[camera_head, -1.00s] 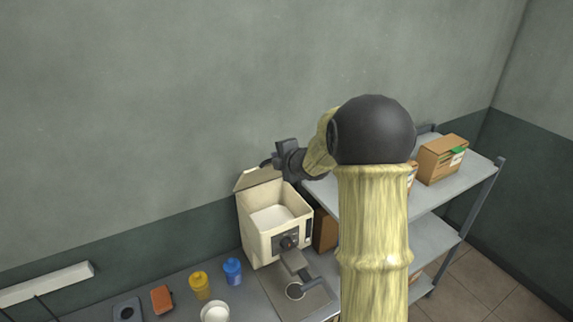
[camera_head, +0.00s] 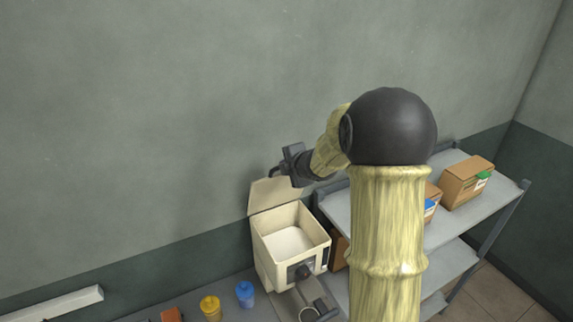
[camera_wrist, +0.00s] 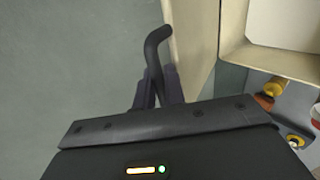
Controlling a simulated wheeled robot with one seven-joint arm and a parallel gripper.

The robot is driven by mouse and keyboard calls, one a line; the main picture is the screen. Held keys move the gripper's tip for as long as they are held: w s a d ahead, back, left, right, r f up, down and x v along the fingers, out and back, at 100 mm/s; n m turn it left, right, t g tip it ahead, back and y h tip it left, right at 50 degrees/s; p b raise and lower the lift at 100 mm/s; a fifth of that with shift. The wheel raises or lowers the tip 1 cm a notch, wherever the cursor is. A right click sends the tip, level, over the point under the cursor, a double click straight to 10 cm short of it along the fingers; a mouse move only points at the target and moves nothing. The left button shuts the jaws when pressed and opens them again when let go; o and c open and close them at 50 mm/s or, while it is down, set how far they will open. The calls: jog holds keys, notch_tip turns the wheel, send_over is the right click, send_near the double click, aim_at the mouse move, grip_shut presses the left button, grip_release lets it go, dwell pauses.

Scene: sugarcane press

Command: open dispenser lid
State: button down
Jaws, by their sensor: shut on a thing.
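The cream box-shaped dispenser (camera_head: 263,262) stands on the counter, its top open onto a pale white interior. Its lid (camera_head: 270,196) is raised at the back of the opening, near the wall, and stands roughly upright. My gripper (camera_head: 280,170) is at the lid's upper edge. In the wrist view, the fingers of my gripper (camera_wrist: 157,88) are closed around a dark curved handle (camera_wrist: 154,52) at the edge of the lid (camera_wrist: 193,45). The dispenser's open body (camera_wrist: 232,30) shows at the upper right there. My gripper partly hides the lid's upper right corner in the head view.
A yellow container (camera_head: 210,308) and a blue container (camera_head: 245,293) stand left of the dispenser. A metal shelf (camera_head: 440,215) with cardboard boxes (camera_head: 467,183) is to the right, partly behind my arm. The wall (camera_head: 150,120) is close behind the lid.

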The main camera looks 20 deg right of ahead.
jog(key=shift+f, duration=0.15)
jog(key=c, duration=1.6)
grip_release()
jog(key=shift+s, duration=0.1)
jog(key=shift+o, duration=0.2)
jog(key=shift+s, duration=0.1)
jog(key=p+v, duration=0.2)
jog(key=v, duration=1.5)
jog(key=shift+r, duration=0.4)
jog(key=shift+s, duration=0.1)
